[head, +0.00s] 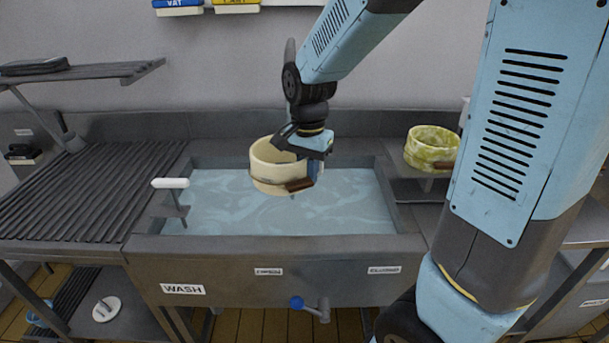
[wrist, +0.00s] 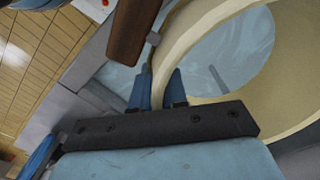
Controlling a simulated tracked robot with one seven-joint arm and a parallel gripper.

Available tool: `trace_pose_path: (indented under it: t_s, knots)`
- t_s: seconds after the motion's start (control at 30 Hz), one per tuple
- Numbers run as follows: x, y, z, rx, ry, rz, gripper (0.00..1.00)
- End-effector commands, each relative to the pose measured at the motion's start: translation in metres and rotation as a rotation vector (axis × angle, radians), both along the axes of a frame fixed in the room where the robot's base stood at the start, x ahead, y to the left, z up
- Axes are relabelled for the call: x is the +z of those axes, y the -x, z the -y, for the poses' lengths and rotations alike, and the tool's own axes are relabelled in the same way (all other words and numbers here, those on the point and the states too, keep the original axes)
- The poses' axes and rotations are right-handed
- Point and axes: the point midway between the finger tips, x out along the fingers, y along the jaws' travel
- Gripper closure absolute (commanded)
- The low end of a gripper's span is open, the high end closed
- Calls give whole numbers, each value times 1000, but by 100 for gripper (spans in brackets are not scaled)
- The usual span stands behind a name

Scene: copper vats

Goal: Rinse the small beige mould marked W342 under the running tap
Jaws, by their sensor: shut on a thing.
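A beige ring-shaped mould (head: 272,172) with a brown block on its side hangs above the water in the grey wash basin (head: 280,248). My gripper (head: 312,160) is shut on the right part of its wall. In the wrist view my two blue fingers (wrist: 158,92) straddle the rim of the mould (wrist: 185,50), and water shows through its open middle. The brown block (wrist: 130,30) is close to the fingers. No W342 mark can be read. I cannot make out a running tap or stream; my arm covers part of the back wall.
A yellow-green mottled round mould (head: 432,148) stands on a ledge right of the basin. A ribbed drainboard (head: 85,190) lies left. A white rod-like thing (head: 170,183) juts over the basin's left side.

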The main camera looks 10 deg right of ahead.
Motion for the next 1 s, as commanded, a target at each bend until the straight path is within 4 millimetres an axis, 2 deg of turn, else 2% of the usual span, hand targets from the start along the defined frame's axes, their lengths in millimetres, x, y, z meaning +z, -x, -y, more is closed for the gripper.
trace_pose_path:
  t_s: [0.17,0.33,1.0]
  knots:
    - [8,12,1,1,0,0,100]
    - [9,10,0,0,1,-1,100]
    - [-1,-39,-8,0,1,0,100]
